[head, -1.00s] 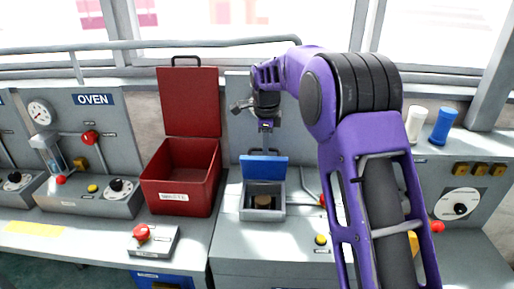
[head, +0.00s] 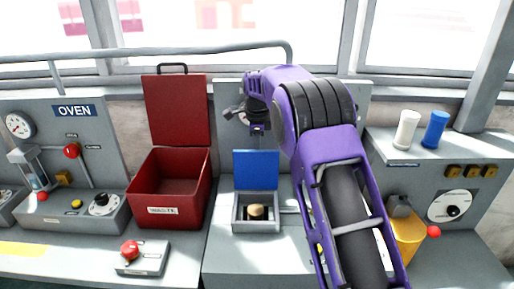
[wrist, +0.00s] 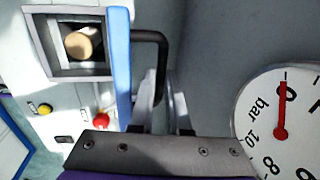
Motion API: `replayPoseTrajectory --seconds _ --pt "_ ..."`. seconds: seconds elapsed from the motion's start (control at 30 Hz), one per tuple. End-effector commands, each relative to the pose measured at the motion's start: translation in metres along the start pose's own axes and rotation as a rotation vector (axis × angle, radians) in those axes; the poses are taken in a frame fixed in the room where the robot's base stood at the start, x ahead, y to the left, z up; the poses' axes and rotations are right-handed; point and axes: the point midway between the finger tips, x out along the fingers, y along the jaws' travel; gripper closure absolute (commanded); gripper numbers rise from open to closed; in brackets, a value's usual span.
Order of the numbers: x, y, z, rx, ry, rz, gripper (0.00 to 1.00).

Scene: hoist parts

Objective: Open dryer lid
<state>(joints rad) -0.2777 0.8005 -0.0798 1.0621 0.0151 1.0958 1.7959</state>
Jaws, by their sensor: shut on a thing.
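The dryer is a small grey box (head: 240,226) on the bench, with a round tan piece (head: 256,212) inside. Its blue lid (head: 256,168) stands raised, about upright, at the back of the box. In the wrist view the lid is seen edge-on (wrist: 120,65), with a black handle (wrist: 162,55) on it. My gripper (wrist: 160,108) is shut on this handle; the fingertips are partly hidden. In the head view my gripper (head: 257,131) is just above the lid's top edge, and the handle cannot be made out there.
An open red box (head: 175,192) stands left of the dryer, with a red button box (head: 143,257) in front. A pressure gauge (wrist: 285,120) is close by in the wrist view. White (head: 406,130) and blue (head: 435,129) cylinders stand on the right unit.

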Motion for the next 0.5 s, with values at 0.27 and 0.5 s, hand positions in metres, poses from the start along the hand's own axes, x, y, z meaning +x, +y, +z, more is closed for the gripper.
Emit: replayPoseTrajectory --seconds 0.27,0.5 --pt "-0.0051 -0.0039 -0.0007 0.0 0.0 -0.014 1.0" --pt "-0.0044 -0.0032 -0.0005 0.0 0.0 -0.011 0.55"
